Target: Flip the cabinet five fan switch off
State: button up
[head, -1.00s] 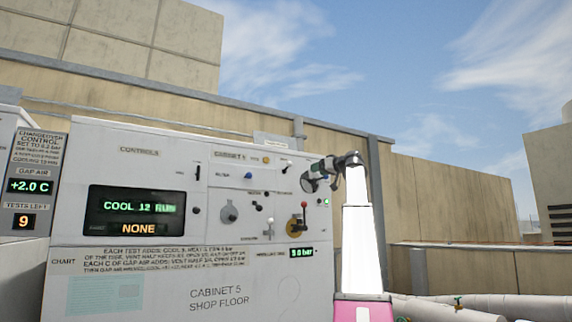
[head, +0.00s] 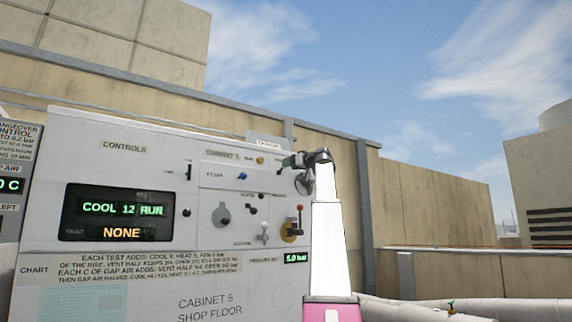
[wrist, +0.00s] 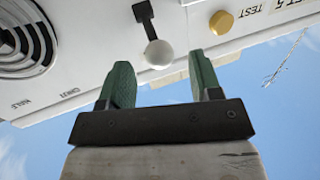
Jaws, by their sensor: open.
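The cabinet five panel (head: 150,170) is pale grey and carries several switches and knobs. In the wrist view, a switch with a dark lever and white ball tip (wrist: 158,54) stands beside a yellow button (wrist: 221,22). I cannot read a fan label on it. My gripper (wrist: 160,66) has two green fingers, spread apart and empty, with the white ball framed between their tips. Whether they touch it is unclear. In the head view, my gripper (head: 291,160) is at the panel's upper right, just right of the yellow button (head: 260,160), and hides that switch.
A display (head: 122,212) reads COOL 12 RUN and NONE. A red-tipped lever (head: 300,210) and a blue knob (head: 242,176) sit lower on the panel. A round slotted vent (wrist: 25,38) lies beside the switch. A tan wall stands behind; pale pipes run at lower right.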

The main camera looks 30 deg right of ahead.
aim_at(282, 169)
jog(key=shift+x, duration=1.9)
jog(key=shift+c, duration=0.3)
grip_shut()
